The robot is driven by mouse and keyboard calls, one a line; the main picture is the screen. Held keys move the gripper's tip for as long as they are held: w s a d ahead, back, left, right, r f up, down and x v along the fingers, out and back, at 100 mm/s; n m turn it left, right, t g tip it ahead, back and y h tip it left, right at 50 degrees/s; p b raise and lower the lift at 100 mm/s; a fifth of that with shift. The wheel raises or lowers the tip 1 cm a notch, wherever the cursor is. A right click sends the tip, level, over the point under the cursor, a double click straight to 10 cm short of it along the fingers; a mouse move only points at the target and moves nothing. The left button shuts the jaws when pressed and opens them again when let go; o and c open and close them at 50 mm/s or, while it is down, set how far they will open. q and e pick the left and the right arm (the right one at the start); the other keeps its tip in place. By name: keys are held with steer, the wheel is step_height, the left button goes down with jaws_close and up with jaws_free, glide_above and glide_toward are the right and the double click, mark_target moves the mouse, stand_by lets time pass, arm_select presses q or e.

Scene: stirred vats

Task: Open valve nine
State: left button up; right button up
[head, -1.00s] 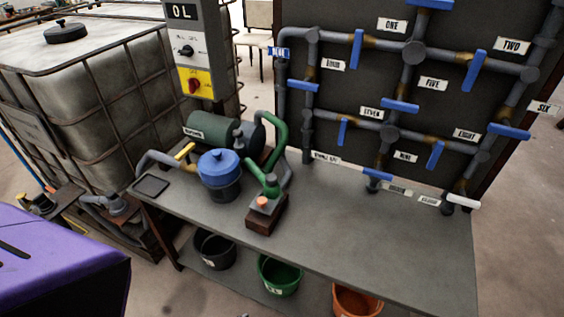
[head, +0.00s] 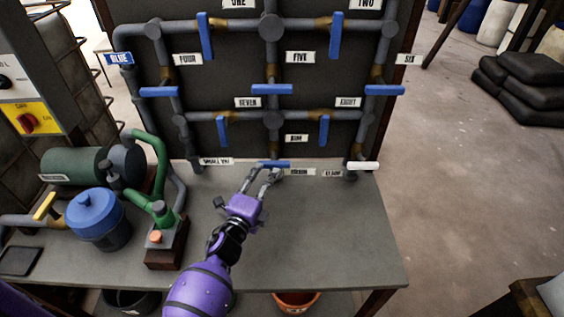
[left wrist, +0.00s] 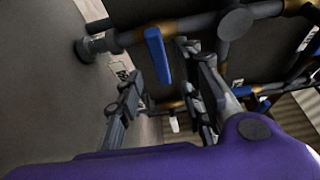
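The label for nine (head: 296,138) sits beside the lower middle pipe of the panel. Just below it, the blue lever of valve nine (head: 273,163) lies crosswise, level in the head view, low over the bench. My left gripper (head: 265,174) is at this lever, fingers spread, tips close to it. In the left wrist view a blue lever (left wrist: 158,55) shows between the two parted fingers of the gripper (left wrist: 157,72). I cannot tell whether either finger touches it. My right gripper is not in view.
Other blue levers, such as the one by seven (head: 222,130) and the one by eight (head: 323,130), hang just above. A white lever (head: 363,165) is to the right. A green-piped pump (head: 160,213) and a blue-lidded pot (head: 98,215) stand left. The bench's right side (head: 350,225) is clear.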

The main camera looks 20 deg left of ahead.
mark_target(273, 167)
arm_select(q)
steer(key=w, duration=0.7)
steer(key=shift+d, duration=0.4)
jaws_close()
